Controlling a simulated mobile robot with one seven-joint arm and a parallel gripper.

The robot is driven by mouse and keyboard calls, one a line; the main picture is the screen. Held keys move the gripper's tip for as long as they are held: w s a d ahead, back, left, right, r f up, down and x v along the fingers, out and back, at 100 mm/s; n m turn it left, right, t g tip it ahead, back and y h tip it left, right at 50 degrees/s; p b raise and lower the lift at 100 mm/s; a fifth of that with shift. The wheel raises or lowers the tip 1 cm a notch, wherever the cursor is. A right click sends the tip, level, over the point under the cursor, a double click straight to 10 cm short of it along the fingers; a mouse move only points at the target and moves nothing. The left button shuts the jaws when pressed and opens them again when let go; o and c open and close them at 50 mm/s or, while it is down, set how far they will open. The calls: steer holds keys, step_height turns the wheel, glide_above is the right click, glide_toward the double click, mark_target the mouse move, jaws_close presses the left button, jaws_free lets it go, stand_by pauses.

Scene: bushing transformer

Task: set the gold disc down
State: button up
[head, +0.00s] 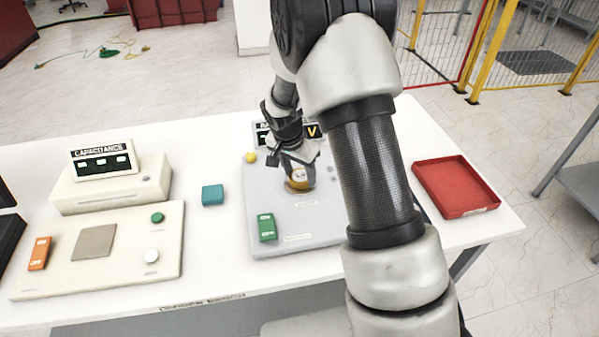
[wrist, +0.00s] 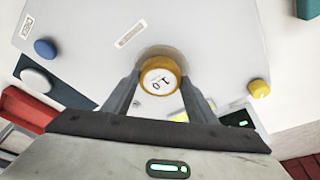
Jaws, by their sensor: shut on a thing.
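The gold disc (wrist: 158,76) has a gold rim and a white top face marked with "1.0" or similar. In the wrist view it sits between the fingertips of my gripper (wrist: 160,84), which is shut on it. In the head view the gold disc (head: 297,182) is at the tip of my gripper (head: 299,172), over a round spot on the grey panel (head: 270,215). Whether the disc touches the panel or is held just above it, I cannot tell.
The grey panel carries a green block (head: 267,227) and a yellow knob (head: 250,157). A teal block (head: 212,194) lies left of it, and a red tray (head: 455,187) lies to the right. A cream capacitance unit (head: 110,185) stands at the left.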

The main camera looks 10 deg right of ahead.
steer(key=shift+f, duration=0.2)
steer(key=o, duration=1.3)
steer(key=shift+r, duration=0.1)
